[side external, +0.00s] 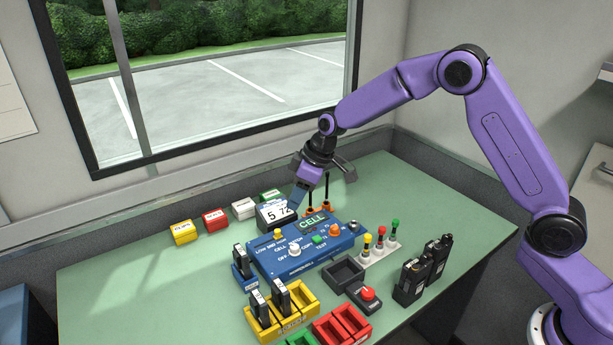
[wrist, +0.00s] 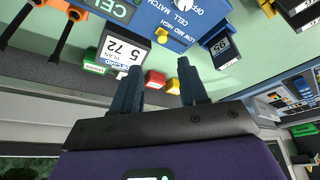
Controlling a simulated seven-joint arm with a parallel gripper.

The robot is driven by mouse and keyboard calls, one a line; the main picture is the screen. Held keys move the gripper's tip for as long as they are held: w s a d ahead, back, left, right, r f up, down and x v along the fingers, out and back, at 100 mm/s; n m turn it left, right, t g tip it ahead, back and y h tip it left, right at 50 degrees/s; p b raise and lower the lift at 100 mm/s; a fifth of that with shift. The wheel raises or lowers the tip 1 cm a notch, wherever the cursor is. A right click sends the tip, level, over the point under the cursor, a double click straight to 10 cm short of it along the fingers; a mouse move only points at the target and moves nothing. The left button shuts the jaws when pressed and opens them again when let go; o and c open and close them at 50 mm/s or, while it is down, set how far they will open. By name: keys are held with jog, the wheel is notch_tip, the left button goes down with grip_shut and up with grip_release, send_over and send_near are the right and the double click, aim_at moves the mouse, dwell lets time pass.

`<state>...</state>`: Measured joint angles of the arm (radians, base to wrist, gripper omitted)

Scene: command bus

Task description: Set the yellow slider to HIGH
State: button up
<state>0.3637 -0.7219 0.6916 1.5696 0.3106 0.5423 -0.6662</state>
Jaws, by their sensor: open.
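The blue console (side external: 318,250) stands on the green table; part of it shows upside down in the wrist view. The yellow slider (side external: 277,234) is on its left part beside the LOW MID HIGH lettering. In the wrist view the yellow slider (wrist: 162,34) appears near the HIGH end of the lettering, but its exact setting is too small to tell. My gripper (side external: 296,203) is behind the console near the white number card (side external: 276,214), apart from the slider. In the wrist view my gripper (wrist: 161,64) is open and empty, its fingers apart.
Yellow, red, white and green boxes (side external: 215,219) line the back left. A blue holder (side external: 243,272) with a black device stands left of the console. Orange-based black posts (side external: 325,185) rise behind it. Yellow racks (side external: 264,325), a dark tray (side external: 343,274) and black radios (side external: 411,280) stand in front.

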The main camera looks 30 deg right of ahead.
jog(key=shift+v, duration=2.8)
jog(key=s+a+r+n+g, duration=0.1)
jog(key=s+r, duration=0.1)
jog(key=s, duration=0.8)
jog(key=s+a+r+n+g, duration=0.1)
jog(key=s, duration=0.9)
jog(key=s+d+h, duration=0.1)
jog(key=s+d, duration=0.2)
jog(key=s, duration=0.3)
jog(key=s+d+n+h, duration=0.1)
jog(key=s+d, duration=0.3)
jog(key=s, duration=0.3)
jog(key=s+d+g, duration=0.1)
jog(key=s+d, duration=0.3)
jog(key=s, duration=0.3)
jog(key=shift+s+f+n+h, duration=0.2)
jog(key=shift+f+n+h, duration=0.1)
jog(key=shift+h, duration=0.1)
jog(key=shift+r, duration=0.1)
